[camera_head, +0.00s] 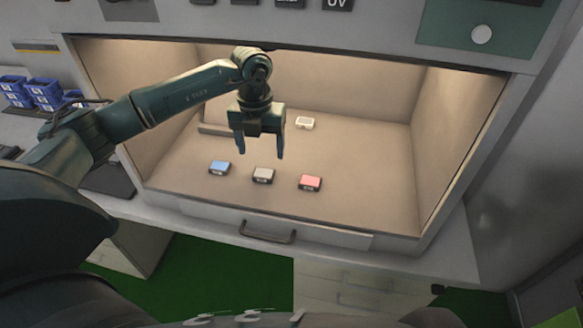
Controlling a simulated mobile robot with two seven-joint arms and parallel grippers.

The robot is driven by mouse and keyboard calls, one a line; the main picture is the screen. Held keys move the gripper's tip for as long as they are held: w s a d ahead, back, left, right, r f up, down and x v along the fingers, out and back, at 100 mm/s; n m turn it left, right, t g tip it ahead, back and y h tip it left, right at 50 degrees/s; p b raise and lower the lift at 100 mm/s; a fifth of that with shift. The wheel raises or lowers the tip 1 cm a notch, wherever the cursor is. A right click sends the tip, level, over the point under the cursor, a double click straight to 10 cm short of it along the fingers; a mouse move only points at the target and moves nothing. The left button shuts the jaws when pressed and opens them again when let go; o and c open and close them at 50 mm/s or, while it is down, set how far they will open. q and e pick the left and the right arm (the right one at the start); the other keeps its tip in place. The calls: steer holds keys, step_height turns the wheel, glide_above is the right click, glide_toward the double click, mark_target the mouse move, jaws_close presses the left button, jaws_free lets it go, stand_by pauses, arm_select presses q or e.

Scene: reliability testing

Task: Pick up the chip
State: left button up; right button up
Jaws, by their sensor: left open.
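Several small box-like pieces lie on the floor of a lit, open-fronted chamber. A blue one (219,167), a grey one (263,175) and a red one (310,183) form a row near the front. A white one (304,123) lies farther back. I cannot tell which of them is the chip. My left gripper (261,152) hangs inside the chamber, fingers pointing down and spread apart, with nothing between them. It appears above and behind the blue and grey pieces, apart from them. My right gripper is not in view.
The chamber's side wall (456,140) and front ledge with a handle (268,232) bound the space. A low raised strip (212,129) lies behind my gripper. Blue bins (45,92) stand outside at left. The chamber floor's right part is clear.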

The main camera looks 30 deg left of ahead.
mark_target(263, 173)
arm_select(q)
steer(key=shift+a+f, duration=0.25)
steer(key=f, duration=0.2)
steer(key=f+p, duration=0.1)
steer(key=f, duration=0.3)
steer(key=shift+d+f, duration=0.25)
steer(key=shift+f, duration=0.15)
steer(key=shift+c, duration=0.3)
steer(key=c, duration=1)
steer(key=shift+r, duration=0.15)
